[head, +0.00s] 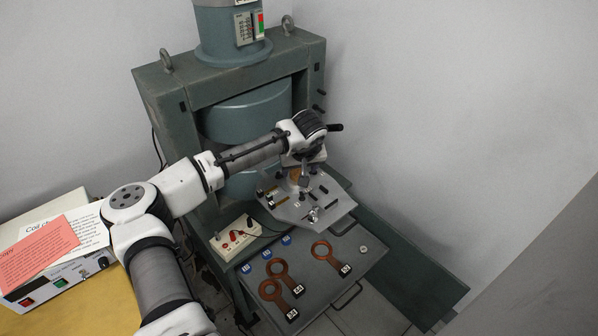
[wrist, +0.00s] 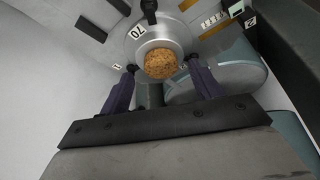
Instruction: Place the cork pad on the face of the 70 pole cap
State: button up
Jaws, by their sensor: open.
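In the wrist view the cork pad (wrist: 160,64) is a round, speckled brown disc. My gripper (wrist: 161,67) is open, with one dark finger on each side of the pad and a visible gap to the pad on both sides. In the head view my gripper (head: 304,181) is over the grey plate in front of the magnet. A small patch of the cork (head: 295,175) shows there, and the arm hides most of the cap.
The grey plate (head: 335,206) carries small fittings. Below it, a tray (head: 318,284) holds copper rings (head: 280,267) with black tags and blue round pieces (head: 268,254). A box with red knobs (head: 235,237) stands at left. The magnet frame (head: 160,95) rises behind my arm.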

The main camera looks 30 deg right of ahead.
jog(key=b+v, duration=0.1)
jog(key=v, duration=0.9)
jog(key=shift+r, duration=0.1)
